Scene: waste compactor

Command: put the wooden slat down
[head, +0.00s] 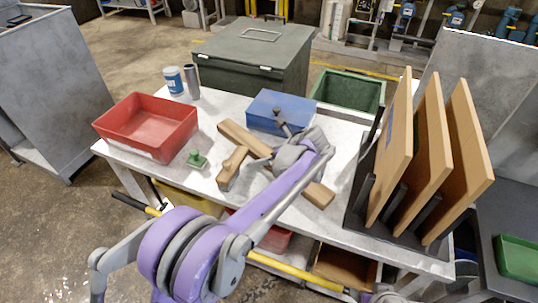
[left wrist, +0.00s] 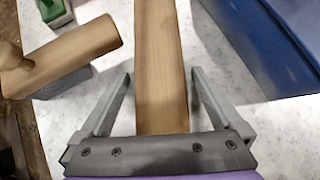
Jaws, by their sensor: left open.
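The long brown wooden slat (head: 240,136) lies slantwise on the white worktable (head: 213,113), its near end (head: 319,196) showing past my wrist. My left gripper (head: 268,147) is over the slat's middle, which my wrist partly hides. In the left wrist view the slat (left wrist: 162,50) runs lengthwise between the two spread fingers of my left gripper (left wrist: 160,78). A gap shows on each side, so the gripper is open around it. The slat appears to rest on the tabletop. My right gripper is not in view.
A red bin (head: 148,124), a green block (head: 197,159) and upright boards in a rack (head: 433,150) stand around.

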